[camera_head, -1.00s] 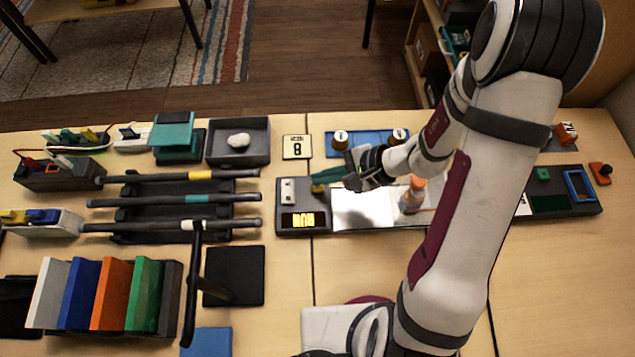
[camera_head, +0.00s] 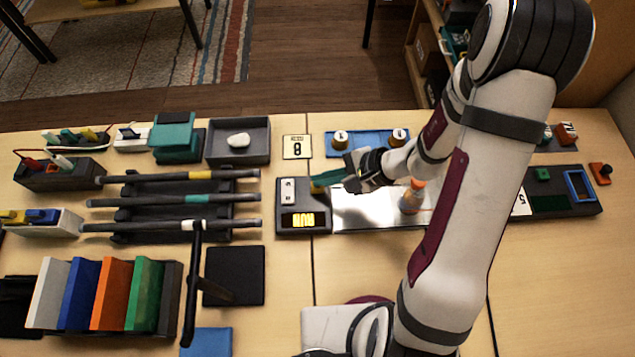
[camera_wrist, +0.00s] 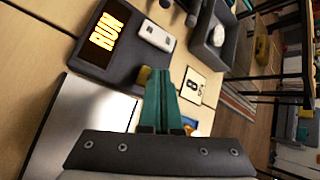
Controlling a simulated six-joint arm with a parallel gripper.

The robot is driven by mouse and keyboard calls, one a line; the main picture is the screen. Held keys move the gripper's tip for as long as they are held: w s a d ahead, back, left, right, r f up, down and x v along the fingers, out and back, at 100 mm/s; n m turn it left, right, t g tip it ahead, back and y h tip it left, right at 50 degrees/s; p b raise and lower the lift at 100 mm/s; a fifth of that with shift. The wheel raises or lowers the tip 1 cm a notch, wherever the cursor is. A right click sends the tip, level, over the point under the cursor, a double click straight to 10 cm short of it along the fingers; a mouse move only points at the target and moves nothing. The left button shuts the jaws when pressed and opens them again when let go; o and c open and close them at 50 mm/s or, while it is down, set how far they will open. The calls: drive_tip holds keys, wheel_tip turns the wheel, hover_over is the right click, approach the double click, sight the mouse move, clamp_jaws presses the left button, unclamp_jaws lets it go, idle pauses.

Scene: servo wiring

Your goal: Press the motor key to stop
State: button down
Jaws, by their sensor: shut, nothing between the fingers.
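The dark control box (camera_head: 322,220) stands in the middle of the table, with its display (camera_head: 303,220) lit "RUN"; the display also shows in the wrist view (camera_wrist: 106,34). A white two-dot piece (camera_head: 287,190) is on its top, also in the wrist view (camera_wrist: 155,36). A yellow key (camera_head: 317,188) is at the box's edge, partly hidden by my fingertips. My gripper (camera_head: 318,181) has teal fingers, shut together and empty, with tips right at the yellow key (camera_wrist: 143,75). I cannot tell whether they touch it or whether it is pressed down.
A shiny plate (camera_head: 365,212) extends right from the box, with an orange-capped bottle (camera_head: 412,197) on it under my arm. A number card (camera_head: 297,147) and a blue tray (camera_head: 367,138) lie behind.

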drive_tip(key=shift+f, duration=0.5)
idle(0.4)
drive_tip(key=shift+r, duration=3.45)
